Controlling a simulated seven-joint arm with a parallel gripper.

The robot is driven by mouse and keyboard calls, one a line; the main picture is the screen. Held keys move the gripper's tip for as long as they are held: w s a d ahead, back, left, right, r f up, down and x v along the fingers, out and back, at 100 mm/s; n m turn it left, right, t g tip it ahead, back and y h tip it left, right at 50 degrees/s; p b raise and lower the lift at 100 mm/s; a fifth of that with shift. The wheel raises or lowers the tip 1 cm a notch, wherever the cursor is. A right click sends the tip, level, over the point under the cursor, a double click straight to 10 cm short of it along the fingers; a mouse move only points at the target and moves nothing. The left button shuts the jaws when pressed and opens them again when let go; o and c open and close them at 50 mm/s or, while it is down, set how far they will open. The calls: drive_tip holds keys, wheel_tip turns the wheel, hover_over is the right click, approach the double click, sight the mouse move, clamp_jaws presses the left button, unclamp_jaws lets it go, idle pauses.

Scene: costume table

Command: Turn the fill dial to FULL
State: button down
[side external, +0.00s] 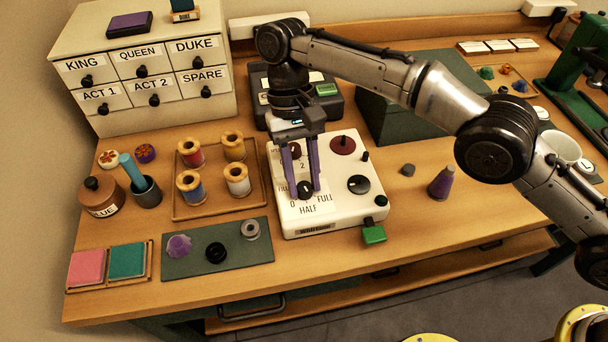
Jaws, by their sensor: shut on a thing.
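The fill dial (305,189) is a black knob at the front left of a white control box (340,213). Printed labels 0, HALF (308,209) and FULL (325,197) stand around it; the label to its left is partly hidden. My gripper (304,190) points down over the box, with its purple fingers on either side of the fill dial, shut on it. I cannot make out which label the dial's pointer faces.
The box also carries a dark red disc (342,145) and a black dial (358,184). A green block (374,234) sits at its front right corner. A dark case (341,105) stands behind.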

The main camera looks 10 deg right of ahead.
drive_tip(key=shift+n+h, duration=0.4)
drive_tip(key=shift+n, duration=0.7)
drive_tip(key=shift+r, duration=0.1)
drive_tip(key=c, duration=0.6)
unclamp_jaws()
drive_tip(key=shift+o, duration=0.2)
